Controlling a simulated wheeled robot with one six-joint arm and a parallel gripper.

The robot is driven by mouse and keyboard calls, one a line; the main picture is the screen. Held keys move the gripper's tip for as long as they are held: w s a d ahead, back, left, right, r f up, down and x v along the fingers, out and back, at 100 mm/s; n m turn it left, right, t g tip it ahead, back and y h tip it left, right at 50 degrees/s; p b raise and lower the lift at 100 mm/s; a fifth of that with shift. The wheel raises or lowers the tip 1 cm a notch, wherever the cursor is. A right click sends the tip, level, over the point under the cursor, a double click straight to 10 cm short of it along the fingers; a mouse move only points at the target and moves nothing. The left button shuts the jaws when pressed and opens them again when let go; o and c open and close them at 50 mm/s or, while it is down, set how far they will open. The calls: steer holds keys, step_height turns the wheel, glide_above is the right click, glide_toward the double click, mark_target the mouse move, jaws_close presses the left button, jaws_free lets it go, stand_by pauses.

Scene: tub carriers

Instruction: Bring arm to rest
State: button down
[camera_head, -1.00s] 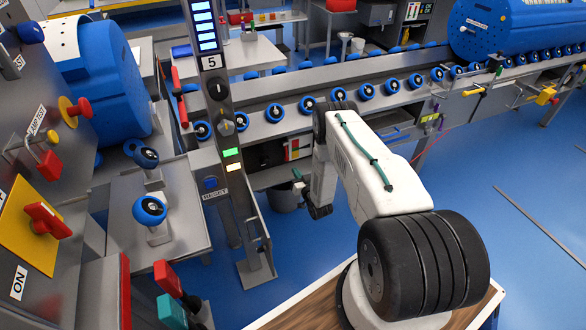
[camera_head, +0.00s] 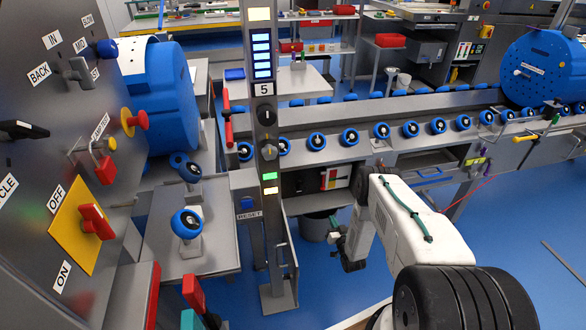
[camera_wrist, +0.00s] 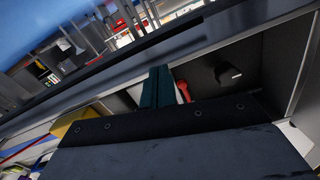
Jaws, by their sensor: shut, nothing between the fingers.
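My arm (camera_head: 425,240) is folded at the lower right of the head view, with its white link and black joints in front of the conveyor. My gripper (camera_head: 333,222) is small and partly hidden at the arm's far end, over the blue floor near a grey bin. In the wrist view my gripper's dark green fingers (camera_wrist: 158,80) are together with nothing between them. Beyond the fingertips is a grey metal edge, with a red part (camera_wrist: 183,91) and a dark recess beside them.
A roller conveyor (camera_head: 350,150) with blue rollers runs behind the arm. A grey post (camera_head: 265,170) with lights stands left of my gripper. A control panel (camera_head: 60,150) with a red-handled switch (camera_head: 95,221) fills the left side. Blue floor lies open at right.

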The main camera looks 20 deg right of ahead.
steer(key=s+f+g, duration=0.5)
steer(key=f+g, duration=0.3)
steer(key=f, duration=0.1)
steer(key=s+a+r+g+y, duration=0.15)
steer(key=r+g, duration=0.25)
steer(key=r, duration=1)
steer(key=s+a+r+n+g, duration=0.1)
steer(key=s+a+r+g, duration=0.2)
steer(key=r, duration=1)
steer(key=s+a+r+g+y, duration=0.1)
steer(key=s+a+r+g, duration=0.25)
steer(key=r, duration=1.05)
steer(key=s+a+r+n, duration=0.1)
steer(key=s+a+r, duration=0.4)
steer(key=s+r, duration=0.4)
steer(key=s+a+r+n+t, duration=0.1)
steer(key=s+a+r, duration=0.4)
steer(key=s+r, duration=0.4)
steer(key=s+a+r+t, duration=0.1)
steer(key=s+a+r, duration=0.3)
steer(key=s+r, duration=0.5)
step_height(320, 180, up, 8)
steer(key=shift+s+a+f+n, duration=0.1)
steer(key=shift+s+a+n, duration=0.15)
steer(key=shift+a+n, duration=0.15)
